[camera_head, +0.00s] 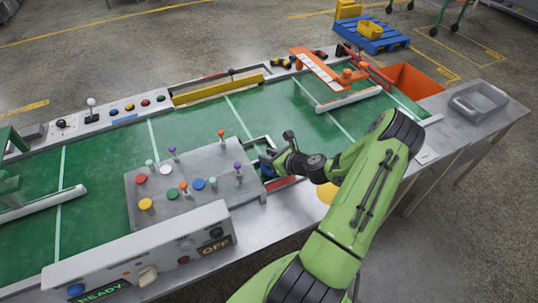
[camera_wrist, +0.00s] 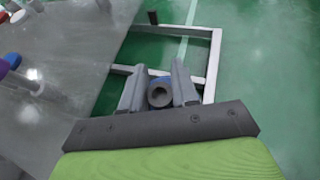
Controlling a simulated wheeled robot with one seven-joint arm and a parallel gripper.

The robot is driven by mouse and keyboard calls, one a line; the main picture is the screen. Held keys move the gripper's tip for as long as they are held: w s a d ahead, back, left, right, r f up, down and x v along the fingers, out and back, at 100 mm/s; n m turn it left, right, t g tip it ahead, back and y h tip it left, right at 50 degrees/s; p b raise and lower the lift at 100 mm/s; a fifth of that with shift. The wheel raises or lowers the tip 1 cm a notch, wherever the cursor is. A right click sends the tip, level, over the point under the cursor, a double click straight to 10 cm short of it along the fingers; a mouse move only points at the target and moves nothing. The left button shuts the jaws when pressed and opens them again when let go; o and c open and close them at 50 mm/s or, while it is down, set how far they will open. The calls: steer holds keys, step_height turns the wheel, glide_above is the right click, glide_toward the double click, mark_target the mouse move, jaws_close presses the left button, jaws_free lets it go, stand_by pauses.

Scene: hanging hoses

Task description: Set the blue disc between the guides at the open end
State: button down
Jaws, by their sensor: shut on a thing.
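My gripper (camera_head: 270,160) is over the green belt, just right of the grey peg board. In the wrist view its two fingers (camera_wrist: 158,92) are shut on a blue piece (camera_wrist: 160,78) with a grey, hollow round top; I take it to be the blue disc. Its underside and most of its rim are hidden by the fingers. Pale guide bars (camera_wrist: 214,60) form a rectangular frame on the belt around and ahead of the piece. I cannot tell whether the piece touches the belt. Which end of the guides is open is not clear.
The grey peg board (camera_head: 160,195) carries coloured discs and upright pegs, close to my gripper's left. A control box (camera_head: 140,265) stands in front. An orange gate (camera_head: 315,70) and an orange bin (camera_head: 415,80) are at the back right. The belt beyond the frame is clear.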

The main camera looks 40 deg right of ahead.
steer(key=shift+f+b, duration=0.6)
steer(key=shift+f, duration=0.5)
steer(key=c, duration=0.8)
jaws_free()
steer(key=p+v, duration=0.3)
steer(key=v, duration=1.2)
steer(key=shift+s+d+r, duration=0.1)
steer(key=shift+s+r, duration=0.15)
steer(key=shift+s, duration=0.05)
